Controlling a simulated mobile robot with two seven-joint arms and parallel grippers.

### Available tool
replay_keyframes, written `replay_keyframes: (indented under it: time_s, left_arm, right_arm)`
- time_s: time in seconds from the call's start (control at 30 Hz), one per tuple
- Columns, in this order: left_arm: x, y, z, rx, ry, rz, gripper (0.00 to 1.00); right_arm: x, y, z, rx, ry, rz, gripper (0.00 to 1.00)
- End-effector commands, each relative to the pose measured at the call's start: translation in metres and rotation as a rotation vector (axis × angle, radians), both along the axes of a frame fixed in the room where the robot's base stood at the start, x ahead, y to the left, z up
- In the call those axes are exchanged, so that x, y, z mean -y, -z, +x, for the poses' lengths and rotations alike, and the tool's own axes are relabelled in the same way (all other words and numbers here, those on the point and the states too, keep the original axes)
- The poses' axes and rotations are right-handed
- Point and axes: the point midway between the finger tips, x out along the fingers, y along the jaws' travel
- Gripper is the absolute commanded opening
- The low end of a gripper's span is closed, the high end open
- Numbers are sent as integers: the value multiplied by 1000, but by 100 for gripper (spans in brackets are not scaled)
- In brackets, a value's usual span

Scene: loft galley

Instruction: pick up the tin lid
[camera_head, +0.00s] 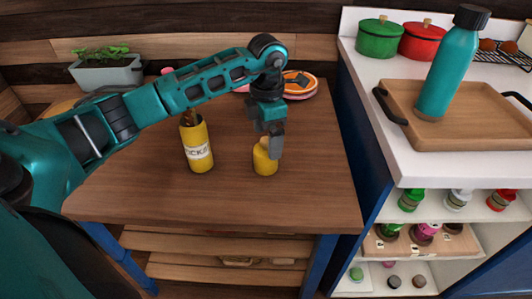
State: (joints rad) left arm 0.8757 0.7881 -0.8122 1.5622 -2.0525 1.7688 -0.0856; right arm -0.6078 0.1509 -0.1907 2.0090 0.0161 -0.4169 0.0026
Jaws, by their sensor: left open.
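A tall yellow tin (198,150) with a white label stands upright on the wooden table, with thin brown items showing at its top. A short yellow round piece (263,165), in the tin's colour and apparently the tin lid, is on the table to the right of the tin. My left gripper (272,152) points down right at this piece, with its fingers overlapping the piece's upper right part. The gripper is open; I cannot tell whether the fingers touch the piece or straddle it. My right gripper is not in view.
A grey planter (107,72) stands at the back left. A white counter to the right holds a wooden tray (480,125) with a teal bottle (448,70). The table front is clear.

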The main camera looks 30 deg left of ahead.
Motion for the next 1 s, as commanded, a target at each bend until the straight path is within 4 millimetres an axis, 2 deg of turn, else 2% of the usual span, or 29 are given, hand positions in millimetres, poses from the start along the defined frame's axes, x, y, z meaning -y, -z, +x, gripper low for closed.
replay_keyframes:
  time_s: [0.23, 0.5, 0.73, 1.0]
  left_arm:
    - [-2, 17, 1, -2, 0, -1, 96]
    - [-5, 55, 2, -1, 0, -2, 96]
    - [-5, 57, 3, 2, 1, -1, 96]
    - [-5, 56, 3, 2, 1, -1, 71]
  right_arm:
    - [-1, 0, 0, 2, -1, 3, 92]
    - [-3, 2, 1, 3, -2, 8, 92]
    - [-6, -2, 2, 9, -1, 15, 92]
    - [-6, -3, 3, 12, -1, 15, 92]
